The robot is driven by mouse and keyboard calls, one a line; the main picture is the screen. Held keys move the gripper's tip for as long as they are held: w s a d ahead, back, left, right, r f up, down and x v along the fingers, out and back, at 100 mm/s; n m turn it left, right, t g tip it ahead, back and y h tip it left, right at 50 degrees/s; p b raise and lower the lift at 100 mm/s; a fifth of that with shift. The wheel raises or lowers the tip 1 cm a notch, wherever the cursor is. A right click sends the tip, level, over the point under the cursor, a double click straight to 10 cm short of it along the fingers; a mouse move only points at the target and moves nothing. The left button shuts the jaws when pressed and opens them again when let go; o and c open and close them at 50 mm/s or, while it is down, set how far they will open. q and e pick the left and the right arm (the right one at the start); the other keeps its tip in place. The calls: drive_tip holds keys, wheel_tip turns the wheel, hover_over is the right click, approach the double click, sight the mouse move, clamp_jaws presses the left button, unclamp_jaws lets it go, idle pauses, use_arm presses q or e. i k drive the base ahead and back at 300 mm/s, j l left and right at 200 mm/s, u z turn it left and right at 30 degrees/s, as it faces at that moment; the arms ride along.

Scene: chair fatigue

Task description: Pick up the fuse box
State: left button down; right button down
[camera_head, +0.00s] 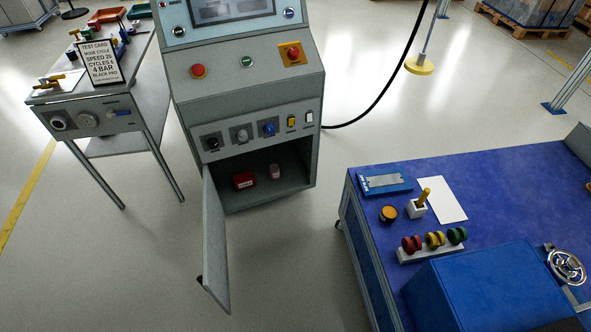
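A small red box (244,181) with a pale label, which appears to be the fuse box, sits on the floor of the open lower compartment in the grey control cabinet (250,101). A small pinkish cylinder (275,171) stands to its right, apart from it. The compartment's door (217,245) is swung open toward me on the left side. Neither of my grippers is in view.
A blue-topped workbench (375,155) stands at the right, with colored knobs (436,240) and a blue box (490,290) on it. A grey side table (92,103) holds a test card (101,62) at the left. The floor before the cabinet is clear.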

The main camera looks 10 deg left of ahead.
sight(243, 181)
drive_tip(key=j+z, duration=0.25)
drive_tip(key=j, duration=0.7)
drive_tip(key=j+z, duration=0.3)
drive_tip(key=j, duration=1.4)
